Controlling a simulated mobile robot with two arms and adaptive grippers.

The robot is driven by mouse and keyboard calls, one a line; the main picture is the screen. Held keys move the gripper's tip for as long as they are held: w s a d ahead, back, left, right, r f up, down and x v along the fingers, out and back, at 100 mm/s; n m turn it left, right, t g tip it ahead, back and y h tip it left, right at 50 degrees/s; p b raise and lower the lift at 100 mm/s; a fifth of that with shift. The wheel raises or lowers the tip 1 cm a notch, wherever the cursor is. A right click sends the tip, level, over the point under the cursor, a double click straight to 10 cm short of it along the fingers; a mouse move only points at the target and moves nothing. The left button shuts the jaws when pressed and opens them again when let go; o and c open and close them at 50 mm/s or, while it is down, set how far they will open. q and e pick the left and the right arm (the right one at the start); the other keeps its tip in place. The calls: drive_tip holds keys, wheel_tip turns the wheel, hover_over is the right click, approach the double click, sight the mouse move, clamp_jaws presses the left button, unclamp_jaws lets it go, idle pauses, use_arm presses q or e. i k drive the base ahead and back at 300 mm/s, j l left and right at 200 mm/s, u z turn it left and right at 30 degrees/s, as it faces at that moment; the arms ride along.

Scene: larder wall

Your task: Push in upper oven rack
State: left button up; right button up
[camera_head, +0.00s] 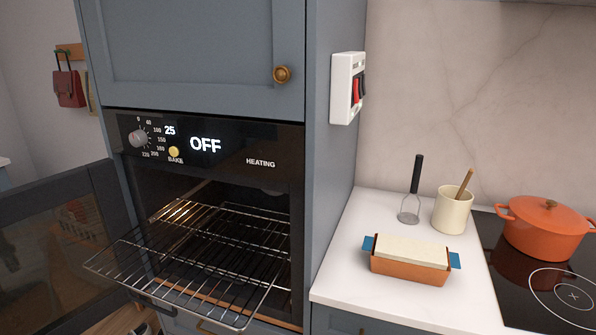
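The built-in oven (205,145) stands open in the blue cabinet, its dark glass door (60,250) swung out to the left. A wire oven rack (175,275) sticks well out of the cavity towards me, roughly level, its front edge beyond the oven frame. More rack wires (235,222) show inside the cavity; where the two sets of wires overlap, I cannot clearly tell them apart. The panel reads OFF, 25 and HEATING. Neither of my grippers is in view.
An orange pot (545,225) sits on the black hob (500,290). A switch box (345,90) is on the cabinet side.

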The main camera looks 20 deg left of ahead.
sight(173, 314)
drive_tip(key=u, duration=1.8)
